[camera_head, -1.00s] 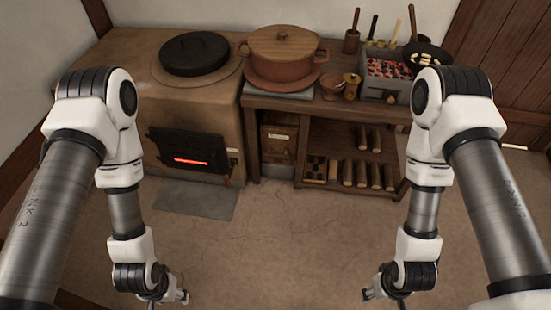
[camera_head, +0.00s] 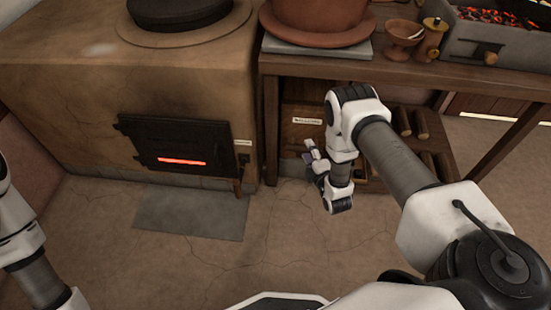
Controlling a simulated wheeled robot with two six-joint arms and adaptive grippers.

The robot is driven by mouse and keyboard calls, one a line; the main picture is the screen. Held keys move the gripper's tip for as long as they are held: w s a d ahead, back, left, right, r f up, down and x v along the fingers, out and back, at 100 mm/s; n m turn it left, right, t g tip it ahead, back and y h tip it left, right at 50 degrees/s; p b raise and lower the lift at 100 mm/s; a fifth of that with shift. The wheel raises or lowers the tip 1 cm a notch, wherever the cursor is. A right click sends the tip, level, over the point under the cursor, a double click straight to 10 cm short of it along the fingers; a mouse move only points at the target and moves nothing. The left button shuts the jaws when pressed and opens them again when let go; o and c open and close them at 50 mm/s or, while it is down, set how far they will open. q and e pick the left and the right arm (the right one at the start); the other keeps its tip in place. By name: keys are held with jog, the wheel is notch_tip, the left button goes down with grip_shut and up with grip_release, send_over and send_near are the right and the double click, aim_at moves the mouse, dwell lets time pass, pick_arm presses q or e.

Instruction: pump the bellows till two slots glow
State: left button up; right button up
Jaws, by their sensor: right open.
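The clay stove (camera_head: 60,110) stands at the left with a dark iron door (camera_head: 180,150) in its front. One slot (camera_head: 182,161) in the door glows orange-red; no second glowing slot shows. A small wooden handle (camera_head: 238,186) hangs low at the stove's right corner, below a pale label (camera_head: 243,142). I cannot tell whether it belongs to the bellows. My right gripper (camera_head: 309,156) is open, in front of the labelled wooden box (camera_head: 302,120) under the table, to the right of the handle and apart from it. My left arm shows at the left edge; its gripper is out of frame.
The wooden table (camera_head: 400,82) carries a large clay pot (camera_head: 318,15), small vessels and a brazier (camera_head: 515,50) with glowing coals. Logs (camera_head: 421,122) lie on its lower shelf. A grey slab (camera_head: 190,212) lies before the stove. The floor in front is clear.

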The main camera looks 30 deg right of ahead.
aim_at(305, 149)
notch_tip(305, 149, down, 4)
jog(key=s+b, duration=0.1)
jog(key=s, duration=0.1)
jog(key=b+x, duration=0.1)
jog(key=x, duration=0.1)
jog(key=b+x, duration=0.1)
jog(key=x, duration=0.1)
jog(key=b+x, duration=0.1)
jog(key=x, duration=0.1)
jog(key=shift+w+d+f, duration=0.15)
jog(key=shift+d+f, duration=0.15)
jog(key=shift+d, duration=0.15)
jog(key=shift+w+d, duration=0.1)
jog(key=shift+w, duration=0.4)
pick_arm(q)
notch_tip(305, 149, down, 6)
jog(key=shift+s, duration=0.2)
pick_arm(e)
jog(key=shift+r, duration=0.1)
grip_shut()
